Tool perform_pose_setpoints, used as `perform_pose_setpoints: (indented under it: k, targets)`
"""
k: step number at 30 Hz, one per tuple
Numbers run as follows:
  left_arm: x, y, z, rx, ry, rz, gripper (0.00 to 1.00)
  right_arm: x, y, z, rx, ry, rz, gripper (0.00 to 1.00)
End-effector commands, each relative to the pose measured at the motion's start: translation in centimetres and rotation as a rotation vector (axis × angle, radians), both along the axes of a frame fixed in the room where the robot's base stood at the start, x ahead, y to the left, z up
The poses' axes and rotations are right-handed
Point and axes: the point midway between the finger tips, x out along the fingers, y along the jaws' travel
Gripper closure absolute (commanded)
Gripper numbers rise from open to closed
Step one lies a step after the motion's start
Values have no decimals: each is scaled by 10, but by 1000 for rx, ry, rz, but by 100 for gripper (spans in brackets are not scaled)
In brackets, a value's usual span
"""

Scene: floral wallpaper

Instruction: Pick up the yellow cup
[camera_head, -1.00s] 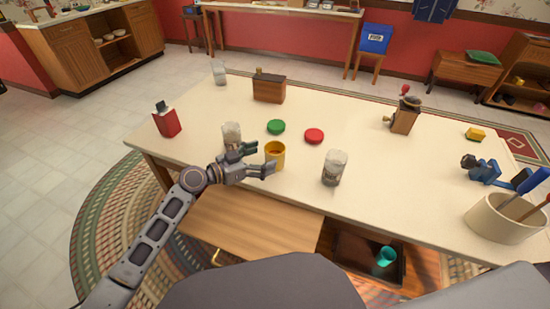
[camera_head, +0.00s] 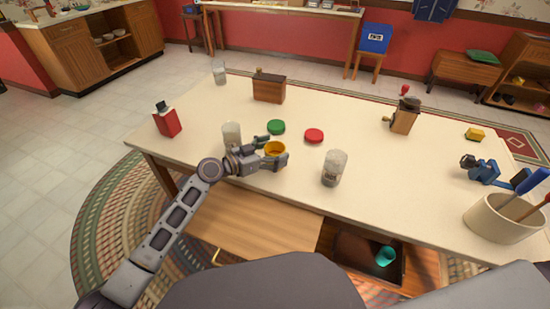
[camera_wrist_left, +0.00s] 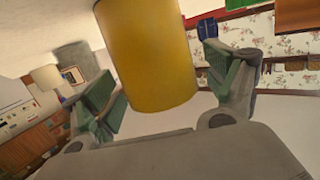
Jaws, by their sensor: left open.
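The yellow cup (camera_head: 274,149) stands on the cream table top (camera_head: 390,180), near its front edge. My left gripper (camera_head: 274,152) is at the cup, with one finger on its far side and one on its near side. The fingers hide part of the cup in the head view. In the left wrist view the cup (camera_wrist_left: 147,52) fills the middle between the two open green-padded fingers (camera_wrist_left: 160,95). Gaps show between the cup and the pads there. My right gripper is not in view.
A glass jar (camera_head: 232,136) stands close behind my left wrist, and another jar (camera_head: 334,167) stands right of the cup. An open wooden drawer (camera_head: 250,228) is below the table edge.

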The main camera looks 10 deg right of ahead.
Motion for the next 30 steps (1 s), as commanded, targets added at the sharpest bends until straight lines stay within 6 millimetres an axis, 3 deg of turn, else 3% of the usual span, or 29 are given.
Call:
perform_pose_setpoints:
  k: [17,27,30]
  targets:
    - [1,-4,0,0,-1,0,15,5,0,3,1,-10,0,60]
    - [1,-3,0,0,-1,0,59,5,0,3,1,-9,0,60]
    - [2,-3,0,-1,-1,0,66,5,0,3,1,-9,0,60]
